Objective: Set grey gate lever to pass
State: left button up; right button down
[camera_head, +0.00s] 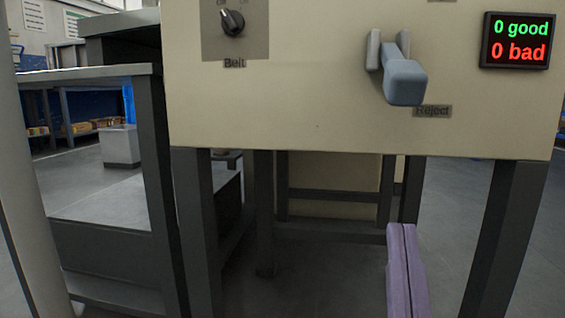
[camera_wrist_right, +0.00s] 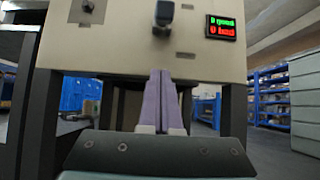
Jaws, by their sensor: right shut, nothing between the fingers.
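The grey gate lever (camera_head: 404,82) sticks out from the cream front panel (camera_head: 300,115) of the machine. Its handle points toward me and hangs low, beside the Reject label (camera_head: 432,111). Another label above the lever is cut off by the top edge. In the right wrist view the lever (camera_wrist_right: 163,14) is near the top, above the fingertips. My right gripper (camera_head: 402,230) has purple fingers pressed together, empty. It is below the panel's lower edge in the head view, apart from the lever. My left gripper is not in view.
A black Belt knob (camera_head: 231,22) is on the panel left of the lever. A display (camera_head: 517,40) right of it reads 0 good, 0 bad. Dark frame legs (camera_head: 505,240) stand under the panel. A grey table (camera_head: 85,73) stands at the left.

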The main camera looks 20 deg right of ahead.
aim_at(397, 66)
jog(key=shift+s, duration=0.1)
jog(key=w+d+r, duration=0.3)
jog(key=w+r, duration=0.2)
jog(key=r, duration=0.5)
jog(key=shift+w, duration=0.15)
jog(key=shift+d, duration=0.1)
jog(key=shift+p, duration=0.35)
